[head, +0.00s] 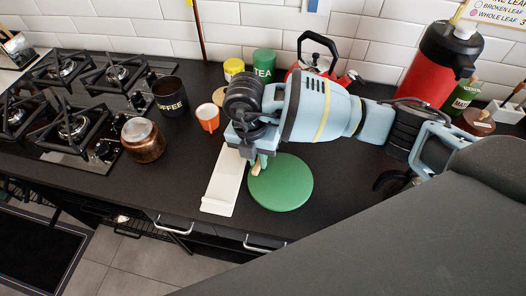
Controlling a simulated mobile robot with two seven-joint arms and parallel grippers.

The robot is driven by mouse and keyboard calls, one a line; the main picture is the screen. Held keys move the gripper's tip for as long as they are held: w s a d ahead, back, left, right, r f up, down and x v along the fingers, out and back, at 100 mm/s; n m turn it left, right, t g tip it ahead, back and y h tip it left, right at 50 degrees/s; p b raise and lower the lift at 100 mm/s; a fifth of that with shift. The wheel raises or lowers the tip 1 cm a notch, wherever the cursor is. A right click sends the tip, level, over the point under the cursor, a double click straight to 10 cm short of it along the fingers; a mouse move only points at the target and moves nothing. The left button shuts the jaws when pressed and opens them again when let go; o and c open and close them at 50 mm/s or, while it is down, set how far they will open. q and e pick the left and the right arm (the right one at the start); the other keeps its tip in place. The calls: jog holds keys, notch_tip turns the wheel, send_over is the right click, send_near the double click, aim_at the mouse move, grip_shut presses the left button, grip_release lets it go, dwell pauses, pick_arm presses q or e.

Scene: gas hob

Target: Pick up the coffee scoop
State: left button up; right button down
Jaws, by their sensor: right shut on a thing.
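My right gripper (257,162) points down over the black counter, near the left edge of a green round mat (287,189). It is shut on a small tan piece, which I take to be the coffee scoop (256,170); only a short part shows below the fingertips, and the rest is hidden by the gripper. I cannot tell whether the scoop touches the mat. A black canister marked COFFEE (170,97) stands to the left, beside the hob. My left gripper is not in view.
A long white tray (219,199) lies just left of the mat. An orange cup (208,117) and a brown glass jar (143,142) stand farther left. A green TEA tin (264,64), a red kettle (318,57) and a red dispenser (436,62) stand behind. The gas hob (75,126) is far left.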

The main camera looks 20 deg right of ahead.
jog(key=shift+r, duration=0.1)
jog(key=shift+r, duration=0.55)
notch_tip(320, 180, up, 2)
jog(key=shift+r, duration=0.1)
jog(key=s+a, duration=0.2)
jog(key=s, duration=0.2)
jog(key=s+a+r, duration=0.1)
jog(key=s+a, duration=0.2)
jog(key=s, duration=0.2)
jog(key=s+a, duration=0.3)
jog(key=s, duration=0.1)
jog(key=shift+s+a+r, duration=0.1)
jog(key=shift+s+r, duration=0.15)
jog(key=shift+s, duration=0.1)
jog(key=shift+w+r, duration=0.1)
